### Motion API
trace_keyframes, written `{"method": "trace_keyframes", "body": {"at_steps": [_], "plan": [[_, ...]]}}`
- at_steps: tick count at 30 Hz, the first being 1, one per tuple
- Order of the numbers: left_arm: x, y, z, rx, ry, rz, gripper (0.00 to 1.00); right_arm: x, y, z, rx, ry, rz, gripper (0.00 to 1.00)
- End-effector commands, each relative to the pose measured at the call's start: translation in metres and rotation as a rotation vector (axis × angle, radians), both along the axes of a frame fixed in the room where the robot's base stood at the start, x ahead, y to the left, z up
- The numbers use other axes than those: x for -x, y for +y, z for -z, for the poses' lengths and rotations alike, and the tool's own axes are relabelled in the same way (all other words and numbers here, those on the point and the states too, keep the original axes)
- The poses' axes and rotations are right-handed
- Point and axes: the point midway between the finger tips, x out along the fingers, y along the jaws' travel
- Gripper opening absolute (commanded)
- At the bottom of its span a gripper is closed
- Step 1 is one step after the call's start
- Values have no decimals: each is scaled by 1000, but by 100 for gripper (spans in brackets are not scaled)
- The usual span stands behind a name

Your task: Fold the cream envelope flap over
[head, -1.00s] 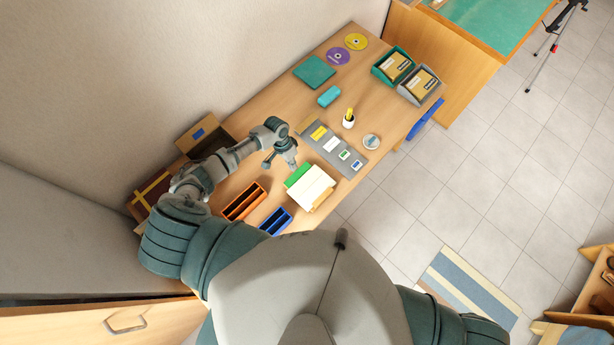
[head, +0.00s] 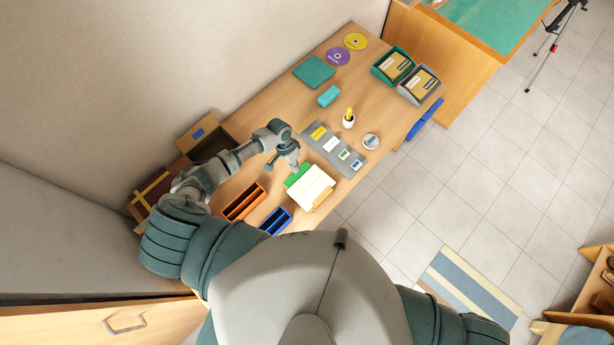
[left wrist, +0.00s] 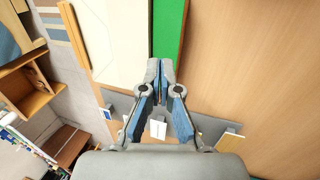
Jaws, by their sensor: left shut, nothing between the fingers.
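The cream envelope (head: 311,187) lies on the wooden desk, with a green strip (head: 297,175) along its upper-left side. In the left wrist view, the envelope (left wrist: 112,40) is a pale panel left of the green strip (left wrist: 169,28). I cannot clearly tell the flap from the body. My left gripper (head: 296,168) is over the green strip by the envelope's upper-left end. In the left wrist view its fingertips (left wrist: 161,64) are together and empty, near the border between cream and green. Contact cannot be told. My right gripper is out of view.
A grey mat (head: 329,150) with small cards lies beyond the envelope. An orange tray (head: 244,201) and a blue tray (head: 275,221) stand nearby on the left.

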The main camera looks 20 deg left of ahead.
Motion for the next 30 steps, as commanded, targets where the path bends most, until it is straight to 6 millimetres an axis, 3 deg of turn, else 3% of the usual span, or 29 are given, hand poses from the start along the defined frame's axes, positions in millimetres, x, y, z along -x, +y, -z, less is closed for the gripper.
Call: {"method": "trace_keyframes", "body": {"at_steps": [30], "plan": [[8,-20,-6,1,0,0,0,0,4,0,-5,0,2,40]]}}
